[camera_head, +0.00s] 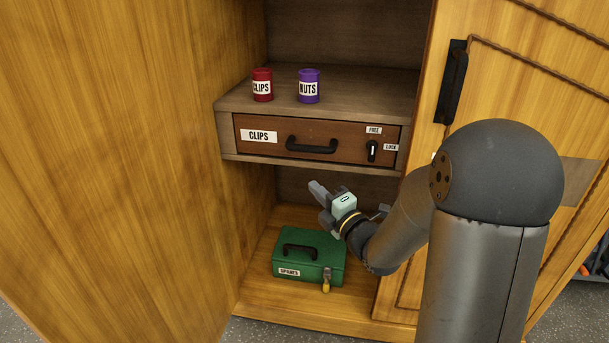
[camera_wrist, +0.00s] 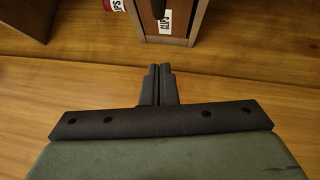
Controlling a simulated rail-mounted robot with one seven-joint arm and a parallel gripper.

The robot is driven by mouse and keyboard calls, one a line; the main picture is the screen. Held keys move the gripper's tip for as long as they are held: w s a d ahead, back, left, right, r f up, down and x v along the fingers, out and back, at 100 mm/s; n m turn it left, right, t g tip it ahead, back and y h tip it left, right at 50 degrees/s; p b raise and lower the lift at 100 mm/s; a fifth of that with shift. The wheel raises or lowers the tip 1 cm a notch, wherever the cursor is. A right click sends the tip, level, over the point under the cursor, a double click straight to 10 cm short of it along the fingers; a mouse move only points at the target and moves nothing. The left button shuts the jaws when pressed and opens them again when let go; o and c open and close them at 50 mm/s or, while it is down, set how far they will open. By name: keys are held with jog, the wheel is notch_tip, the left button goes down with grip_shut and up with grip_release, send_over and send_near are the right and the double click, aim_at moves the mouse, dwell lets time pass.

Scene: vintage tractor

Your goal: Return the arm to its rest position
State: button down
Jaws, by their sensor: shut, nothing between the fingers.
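My gripper (camera_head: 318,190) is in front of the open cabinet, below the drawer and above the green box in the head picture. In the wrist view its two fingers (camera_wrist: 158,72) are together with nothing between them. My arm reaches in from the right and hides part of the cabinet's right side. The wrist view also shows the drawer front with its CLIPS label (camera_wrist: 165,22) beyond the fingertips, apart from them.
The closed CLIPS drawer (camera_head: 270,136) has a black handle and a FREE/LOCK knob (camera_head: 372,150). Red CLIPS (camera_head: 262,86) and purple NUTS (camera_head: 309,87) cans stand above it. A green SPARES box (camera_head: 309,262) with a padlock (camera_head: 326,284) sits below. Wooden doors (camera_head: 110,150) flank the opening.

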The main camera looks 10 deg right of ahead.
jog(key=s+d+r+m+g+h+p, duration=0.3)
jog(key=s+r+m+g+h+p, duration=0.45)
jog(key=m+p, duration=0.6)
jog(key=s+a+r+m+g+p, duration=0.1)
jog(key=s+r+m+g+p, duration=0.2)
jog(key=s, duration=0.4)
jog(key=s+a+r+m+g+p, duration=0.1)
jog(key=s+r+m+g+p, duration=0.2)
jog(key=s, duration=0.5)
jog(key=s+a+r+m+g+p, duration=0.1)
jog(key=s+r+m+g+p, duration=0.2)
jog(key=s, duration=0.5)
jog(key=shift+m+g+p, duration=0.45)
jog(key=shift+m+p, duration=0.4)
jog(key=shift+p, duration=0.25)
jog(key=shift+w+a+h, duration=0.1)
jog(key=shift+h, duration=0.15)
